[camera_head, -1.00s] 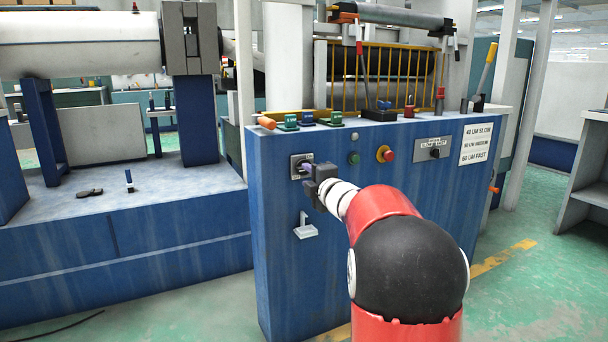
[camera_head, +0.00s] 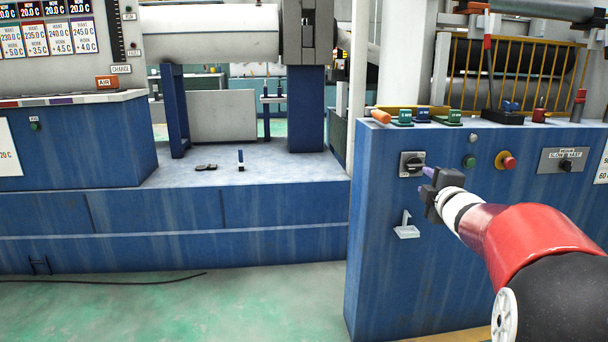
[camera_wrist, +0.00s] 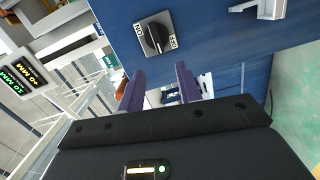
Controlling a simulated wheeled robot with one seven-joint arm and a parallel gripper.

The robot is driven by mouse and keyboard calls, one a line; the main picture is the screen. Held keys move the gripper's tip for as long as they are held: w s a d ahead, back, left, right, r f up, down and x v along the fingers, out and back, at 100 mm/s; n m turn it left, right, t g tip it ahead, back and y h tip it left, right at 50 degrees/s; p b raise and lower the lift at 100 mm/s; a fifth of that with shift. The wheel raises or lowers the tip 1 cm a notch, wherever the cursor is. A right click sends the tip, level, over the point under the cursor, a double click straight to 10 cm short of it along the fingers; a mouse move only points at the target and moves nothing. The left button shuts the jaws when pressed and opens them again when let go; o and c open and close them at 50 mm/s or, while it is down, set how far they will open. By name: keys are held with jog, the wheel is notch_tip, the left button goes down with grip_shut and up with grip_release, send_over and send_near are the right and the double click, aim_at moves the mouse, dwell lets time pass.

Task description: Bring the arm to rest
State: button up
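My gripper (camera_head: 430,173) is in front of the blue control cabinet (camera_head: 385,255), just right of a rotary switch in the head view. In the wrist view my gripper's (camera_wrist: 160,72) two purple fingers are spread apart with nothing between them. The rotary switch (camera_head: 412,164) has a black knob on a light plate; in the wrist view the switch (camera_wrist: 153,38) lies beyond the fingertips, apart from them, with ON and OFF marks. My red and black arm reaches in from the lower right of the head view.
A white hook-like bracket (camera_head: 407,227) sticks out below the switch. A green button (camera_head: 469,161), a red button (camera_head: 507,160) and a selector plate (camera_head: 563,160) sit to the right. Orange and green items stand on the cabinet top. Green floor (camera_head: 240,305) is open at lower left.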

jog(key=s+a+f+m+g, duration=0.4)
jog(key=s+a+f+m, duration=0.15)
jog(key=s, duration=0.65)
jog(key=s+a+f+m+g+y, duration=0.1)
jog(key=s+a+f+m+g, duration=0.5)
jog(key=s, duration=0.6)
jog(key=s+a+f+m+g, duration=0.2)
jog(key=s+a+f+m, duration=0.3)
jog(key=s+a, duration=0.5)
notch_tip(320, 180, up, 14)
jog(key=s+d+p, duration=0.1)
jog(key=d+p, duration=0.1)
jog(key=p, duration=1.1)
jog(key=shift+s+d, duration=0.3)
jog(key=shift+f, duration=0.1)
